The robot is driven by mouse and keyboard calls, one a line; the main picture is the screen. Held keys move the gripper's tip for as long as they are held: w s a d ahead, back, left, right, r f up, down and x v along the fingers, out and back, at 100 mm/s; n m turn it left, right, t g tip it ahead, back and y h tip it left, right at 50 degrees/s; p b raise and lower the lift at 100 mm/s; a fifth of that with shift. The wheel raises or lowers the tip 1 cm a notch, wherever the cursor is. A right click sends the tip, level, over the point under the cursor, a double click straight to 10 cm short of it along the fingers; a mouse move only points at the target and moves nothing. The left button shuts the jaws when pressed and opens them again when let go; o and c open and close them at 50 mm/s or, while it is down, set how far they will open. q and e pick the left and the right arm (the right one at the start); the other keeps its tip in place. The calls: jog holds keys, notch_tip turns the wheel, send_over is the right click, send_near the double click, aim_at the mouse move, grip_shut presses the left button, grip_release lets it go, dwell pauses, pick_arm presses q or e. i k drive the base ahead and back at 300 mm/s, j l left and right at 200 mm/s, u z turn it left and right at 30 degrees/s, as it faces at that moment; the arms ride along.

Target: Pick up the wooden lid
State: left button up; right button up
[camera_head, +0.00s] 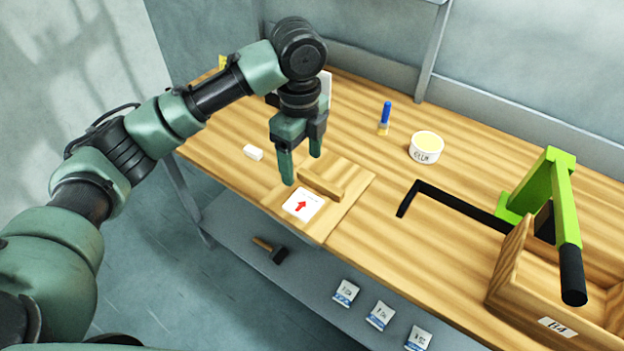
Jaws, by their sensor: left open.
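The wooden lid (347,203) lies flat near the front edge of the wooden bench, left of centre. It has a raised wooden bar handle (321,185) and a white label with a red arrow (302,205). My left gripper (302,170) points down from above, just behind and left of the bar handle. Its fingers are apart, with nothing seen between them. I cannot tell whether a fingertip touches the lid. My right gripper is not in view.
A white block (253,153), a blue-handled brush (385,118) and a round tub (426,148) stand on the bench (360,150). At right are a green lever clamp (560,200) and a wooden box (510,270). A hammer (270,250) and several packets (380,315) lie on the lower shelf.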

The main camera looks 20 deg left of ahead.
aim_at(332, 177)
jog(key=l, duration=0.75)
jog(key=k+l+u, duration=0.1)
jog(key=l, duration=0.6)
